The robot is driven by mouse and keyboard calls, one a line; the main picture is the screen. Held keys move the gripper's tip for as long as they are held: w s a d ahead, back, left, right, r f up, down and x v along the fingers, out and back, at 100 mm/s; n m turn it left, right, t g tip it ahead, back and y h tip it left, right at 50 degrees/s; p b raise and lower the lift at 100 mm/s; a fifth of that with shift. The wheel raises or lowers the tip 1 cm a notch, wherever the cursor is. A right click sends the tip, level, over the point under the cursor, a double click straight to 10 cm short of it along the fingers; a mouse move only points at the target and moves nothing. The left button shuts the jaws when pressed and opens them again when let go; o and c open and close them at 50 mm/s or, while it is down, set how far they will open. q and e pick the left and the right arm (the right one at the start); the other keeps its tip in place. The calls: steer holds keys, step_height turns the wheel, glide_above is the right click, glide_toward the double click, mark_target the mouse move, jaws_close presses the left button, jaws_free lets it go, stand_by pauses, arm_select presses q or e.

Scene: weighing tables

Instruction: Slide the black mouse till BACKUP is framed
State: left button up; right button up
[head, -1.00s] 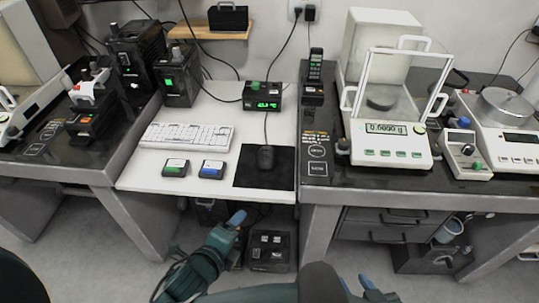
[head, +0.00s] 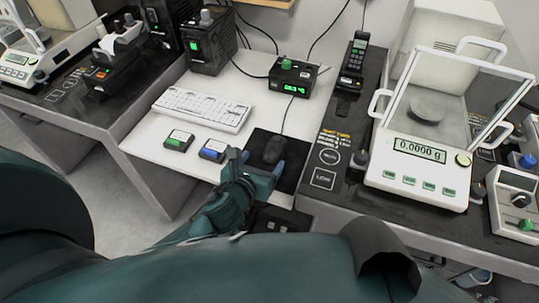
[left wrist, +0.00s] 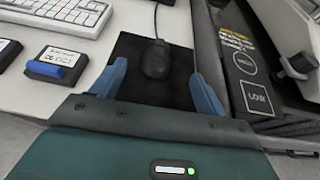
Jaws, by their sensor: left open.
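The black mouse (head: 274,149) lies on a black mat (head: 292,178) at the front right of the white desk, its cable running back. My left gripper (head: 262,163) is over the mat's front edge, just in front of the mouse, with its blue fingers apart. In the left wrist view the mouse (left wrist: 156,60) is between the two open fingertips, with a gap on each side. A small black box with a green lit display (head: 293,88) stands behind; its text is too small to read. No word BACKUP is legible. My right gripper is out of view.
A white keyboard (head: 202,108) lies left of the mat. A green-topped block (head: 178,140) and a blue-topped block (head: 213,150) sit in front of it. A dark table with a balance (head: 417,165) adjoins on the right.

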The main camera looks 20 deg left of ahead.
mark_target(277, 141)
arm_select(q)
steer(key=shift+w, duration=0.15)
steer(key=shift+w+f, duration=0.1)
steer(key=shift+w, duration=0.3)
steer(key=b+x, duration=0.2)
steer(key=x, duration=0.9)
steer(key=shift+w, duration=0.15)
steer(key=shift+w+f, duration=0.2)
steer(key=shift+w, duration=0.25)
steer(key=shift+c, duration=0.2)
